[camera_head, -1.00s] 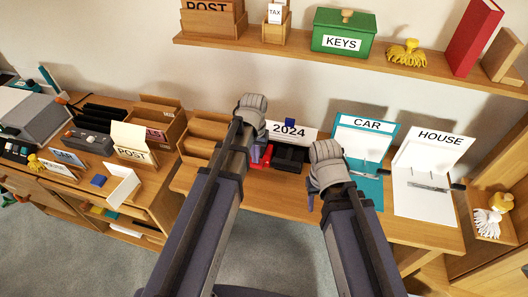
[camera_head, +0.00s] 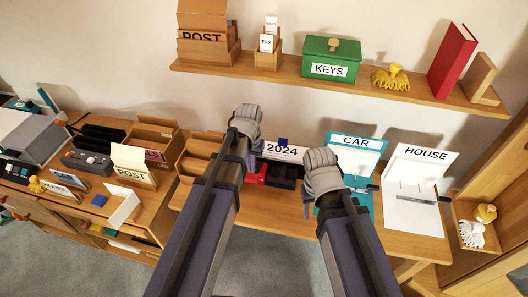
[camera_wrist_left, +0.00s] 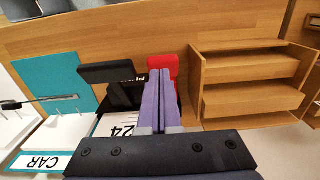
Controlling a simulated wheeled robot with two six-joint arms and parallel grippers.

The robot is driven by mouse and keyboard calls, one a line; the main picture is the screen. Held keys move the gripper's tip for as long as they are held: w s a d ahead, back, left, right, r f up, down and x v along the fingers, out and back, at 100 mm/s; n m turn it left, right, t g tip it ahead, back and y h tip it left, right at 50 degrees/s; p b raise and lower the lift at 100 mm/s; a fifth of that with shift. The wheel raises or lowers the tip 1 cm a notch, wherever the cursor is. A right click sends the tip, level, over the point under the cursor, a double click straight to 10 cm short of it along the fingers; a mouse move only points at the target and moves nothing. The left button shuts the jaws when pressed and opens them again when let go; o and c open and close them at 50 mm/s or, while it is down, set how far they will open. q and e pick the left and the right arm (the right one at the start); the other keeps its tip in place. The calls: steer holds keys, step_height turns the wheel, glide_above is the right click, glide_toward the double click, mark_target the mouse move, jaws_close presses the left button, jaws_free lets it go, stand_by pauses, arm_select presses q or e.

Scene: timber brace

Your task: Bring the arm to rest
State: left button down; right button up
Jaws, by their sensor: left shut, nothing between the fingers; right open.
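My left gripper (camera_head: 252,161) is over the desk in the head view, mostly hidden behind its own wrist. In the left wrist view its purple fingers (camera_wrist_left: 158,100) are together with nothing between them. They hang in front of a red object (camera_wrist_left: 163,70) and a black holder (camera_wrist_left: 122,92) beside the white 2024 card (camera_head: 281,150). I cannot tell whether they touch these. My right gripper (camera_head: 307,208) is open above the desk, left of the teal CAR board (camera_head: 356,142). Its wrist hides most of it.
The HOUSE board (camera_head: 415,210) lies at right. An open wooden rack (camera_wrist_left: 250,69) stands beside the left fingers.

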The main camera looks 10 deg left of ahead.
arm_select(q)
steer(key=s+d+m+y, duration=0.1)
steer(key=s+d+m, duration=0.2)
steer(key=s+d, duration=0.7)
steer(key=s, duration=0.3)
stand_by(0.4)
